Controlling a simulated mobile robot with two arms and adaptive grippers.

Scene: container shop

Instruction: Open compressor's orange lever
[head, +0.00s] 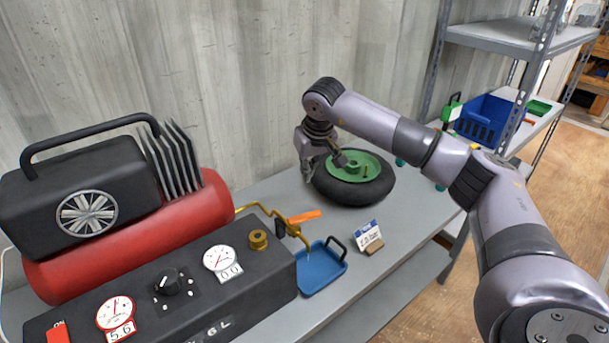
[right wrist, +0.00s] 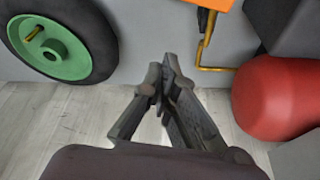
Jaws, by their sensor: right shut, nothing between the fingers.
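The compressor has a red tank (head: 140,240) and a black front panel with gauges (head: 225,290), at the left of the head view. Its orange lever (head: 305,216) sticks out to the right, by a bent brass pipe (head: 262,208). In the right wrist view the orange lever (right wrist: 212,4) is cut off by the top edge, with the brass pipe (right wrist: 206,45) below it. My right gripper (head: 312,172) is near the wall, behind the lever and apart from it. Its fingers (right wrist: 160,82) are shut and empty. My left gripper is not in view.
A wheel with a green hub (head: 362,165) lies on the grey table beside my right gripper. A blue tray (head: 322,270) and a small sign (head: 368,236) are in front of the lever. Metal shelves with a blue crate (head: 488,118) stand at right.

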